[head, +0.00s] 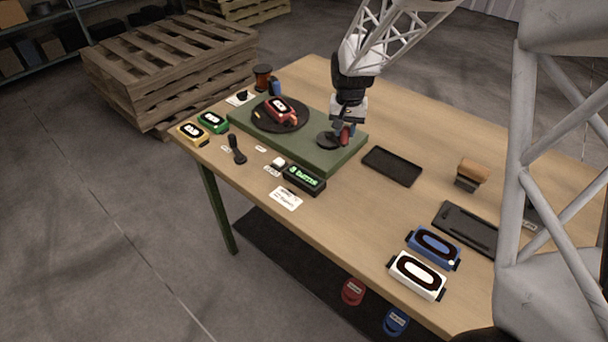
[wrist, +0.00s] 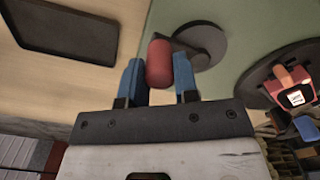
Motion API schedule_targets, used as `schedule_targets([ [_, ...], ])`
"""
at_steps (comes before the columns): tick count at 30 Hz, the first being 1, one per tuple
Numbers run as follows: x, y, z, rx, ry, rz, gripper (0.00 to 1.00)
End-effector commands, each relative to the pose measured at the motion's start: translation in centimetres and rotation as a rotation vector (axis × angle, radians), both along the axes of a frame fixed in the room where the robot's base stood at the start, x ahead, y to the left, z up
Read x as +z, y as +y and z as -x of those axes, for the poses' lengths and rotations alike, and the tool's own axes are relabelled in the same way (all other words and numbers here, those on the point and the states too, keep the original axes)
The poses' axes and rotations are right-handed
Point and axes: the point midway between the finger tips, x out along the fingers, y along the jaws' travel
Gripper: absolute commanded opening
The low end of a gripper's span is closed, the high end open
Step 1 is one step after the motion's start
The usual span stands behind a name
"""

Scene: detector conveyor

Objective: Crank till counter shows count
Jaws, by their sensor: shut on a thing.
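My gripper (wrist: 159,75) is shut on the red crank handle (wrist: 159,62), one blue finger on each side of it. The handle stands at the edge of a dark round crank disc (wrist: 205,44); in the head view the disc (head: 328,140) is at the right end of the green base (head: 316,156). A black turntable (head: 259,119) at the base's left end carries a red device (head: 280,109) with a white display. The counter (head: 304,179), a black box with green lit characters, stands in front of the base; its text is too small to read surely.
A black tray (head: 392,166) lies right of the base. Yellow (head: 191,132) and green (head: 213,122) devices sit at the left; blue (head: 434,247) and white (head: 417,275) ones at the front right. A black handheld tool (head: 237,150) and a white card (head: 285,198) lie near the front edge.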

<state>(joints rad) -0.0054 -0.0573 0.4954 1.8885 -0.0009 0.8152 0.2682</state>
Motion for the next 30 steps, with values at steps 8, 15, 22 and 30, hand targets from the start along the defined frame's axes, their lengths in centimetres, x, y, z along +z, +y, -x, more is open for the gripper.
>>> schedule_targets([
  [8, 0.0, 1.5, 0.9, 0.001, -0.001, -0.001, 0.13],
  [15, 0.0, 1.5, 1.0, 0.0, 0.0, -0.001, 0.13],
  [22, 0.0, 2.0, 1.1, 0.001, 0.001, 0.0, 0.13],
  [30, 0.0, 3.6, 1.3, 0.001, 0.0, -0.001, 0.13],
])
